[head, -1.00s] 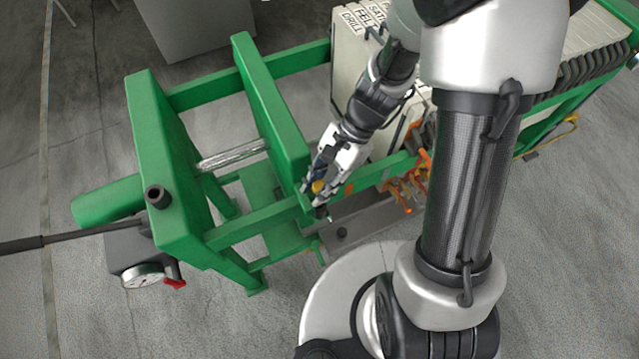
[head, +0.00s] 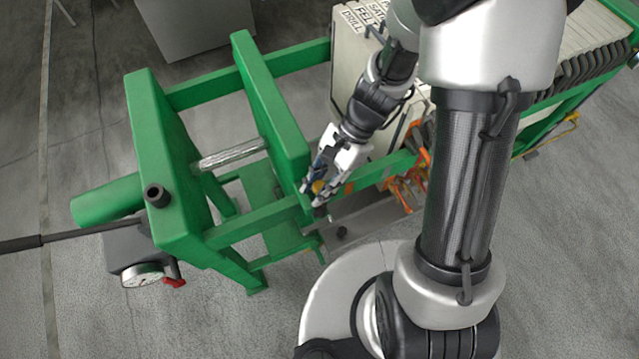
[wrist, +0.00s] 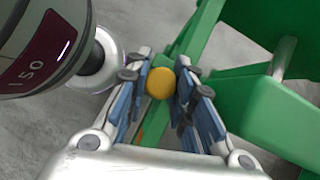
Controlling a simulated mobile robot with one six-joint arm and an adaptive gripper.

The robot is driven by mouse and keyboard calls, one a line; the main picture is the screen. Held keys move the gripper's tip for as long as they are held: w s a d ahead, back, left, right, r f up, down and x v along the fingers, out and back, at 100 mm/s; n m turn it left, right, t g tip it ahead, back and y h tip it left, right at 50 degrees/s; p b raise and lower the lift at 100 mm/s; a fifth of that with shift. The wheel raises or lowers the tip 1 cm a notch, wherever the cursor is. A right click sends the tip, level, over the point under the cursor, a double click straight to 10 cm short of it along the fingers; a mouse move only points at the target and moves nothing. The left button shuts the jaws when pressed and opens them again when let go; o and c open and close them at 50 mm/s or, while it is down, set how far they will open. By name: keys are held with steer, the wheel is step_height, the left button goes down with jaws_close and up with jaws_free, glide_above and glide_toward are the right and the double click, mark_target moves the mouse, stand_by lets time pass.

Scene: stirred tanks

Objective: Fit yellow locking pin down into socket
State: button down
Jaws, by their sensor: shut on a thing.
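The yellow locking pin (wrist: 160,83) shows in the wrist view as a round yellow head between the fingertips of my gripper (wrist: 163,88).
A pressure gauge (head: 143,275) with a red lever (head: 175,283) sits at the left. Orange clamps or handles (head: 408,186) and pale plates (head: 352,60) are right of my gripper. A grey cabinet (head: 195,25) stands behind. Open floor lies at the front left.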

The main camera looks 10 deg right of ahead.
steer(key=shift+f+b, duration=1.4)
steer(key=shift+f, duration=0.45)
steer(key=shift+r, duration=0.15)
steer(key=shift+r+p, duration=1.75)
stand_by(0.4)
steer(key=shift+f+b, duration=1.3)
steer(key=shift+f, duration=0.55)
steer(key=c, duration=1.3)
jaws_free()
steer(key=v, duration=1.2)
